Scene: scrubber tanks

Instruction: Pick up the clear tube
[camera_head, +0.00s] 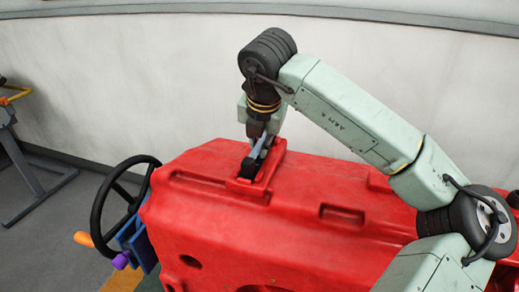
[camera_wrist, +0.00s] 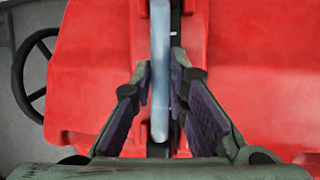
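The clear tube (camera_wrist: 160,75) is a pale bluish bar running lengthwise up the wrist view, over a dark slot in the red tank. In the head view a short bluish piece of the tube (camera_head: 263,148) shows below my gripper. My gripper (camera_wrist: 160,62) points down at it, with one finger on each side of the tube. The fingertips are very close to its sides; whether they touch it is unclear. In the head view my gripper (camera_head: 255,140) sits low over the raised part of the tank, and its fingers are too small to make out.
The red tank body (camera_head: 320,185) fills the area under and around my gripper. A black steering wheel (camera_head: 100,205) stands at the left of it, with an orange knob (camera_head: 84,239) nearby. A pale wall (camera_head: 130,80) runs behind. A grey stand is at the far left.

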